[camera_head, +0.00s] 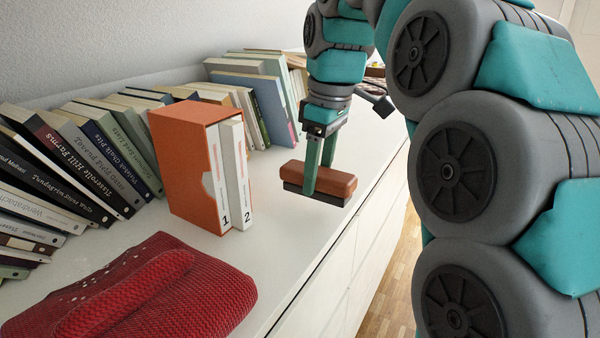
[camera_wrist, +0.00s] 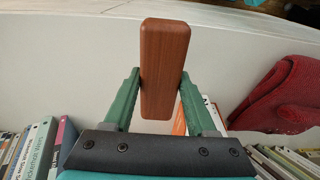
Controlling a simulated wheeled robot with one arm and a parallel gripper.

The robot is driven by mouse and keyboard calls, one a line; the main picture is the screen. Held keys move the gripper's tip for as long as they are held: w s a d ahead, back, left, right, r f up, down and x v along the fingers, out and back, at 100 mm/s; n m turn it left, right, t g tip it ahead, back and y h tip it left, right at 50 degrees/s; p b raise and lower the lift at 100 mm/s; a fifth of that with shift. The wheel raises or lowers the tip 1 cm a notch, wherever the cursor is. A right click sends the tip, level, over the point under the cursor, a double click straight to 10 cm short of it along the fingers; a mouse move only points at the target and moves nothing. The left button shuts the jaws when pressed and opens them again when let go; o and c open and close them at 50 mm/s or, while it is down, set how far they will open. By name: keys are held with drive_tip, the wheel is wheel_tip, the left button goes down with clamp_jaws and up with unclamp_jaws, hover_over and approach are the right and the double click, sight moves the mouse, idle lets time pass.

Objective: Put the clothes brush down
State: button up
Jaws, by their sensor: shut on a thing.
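The clothes brush (camera_head: 327,183) has a brown wooden back and dark bristles facing down. My gripper (camera_head: 314,184) is shut on it, with a green finger on each long side. The brush is level, at the front edge of the white dresser top (camera_head: 290,215). I cannot tell whether the bristles touch the surface. In the wrist view the brush's wooden back (camera_wrist: 163,70) sits between the two fingers (camera_wrist: 158,88), and its bristles are hidden.
An orange slipcase (camera_head: 184,165) with white volumes stands left of the brush. Rows of leaning books (camera_head: 75,165) line the wall. A folded red knit (camera_head: 150,290) lies at the front left. The dresser's front edge drops to a wooden floor (camera_head: 385,270).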

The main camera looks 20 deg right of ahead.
drive_tip(key=w, duration=0.4)
drive_tip(key=w+a, duration=0.1)
drive_tip(key=w, duration=0.2)
drive_tip(key=shift+f+p, duration=0.35)
drive_tip(key=shift+f, duration=1.7)
drive_tip(key=shift+f, duration=0.1)
drive_tip(key=shift+f, duration=0.1)
drive_tip(key=o, duration=1.2)
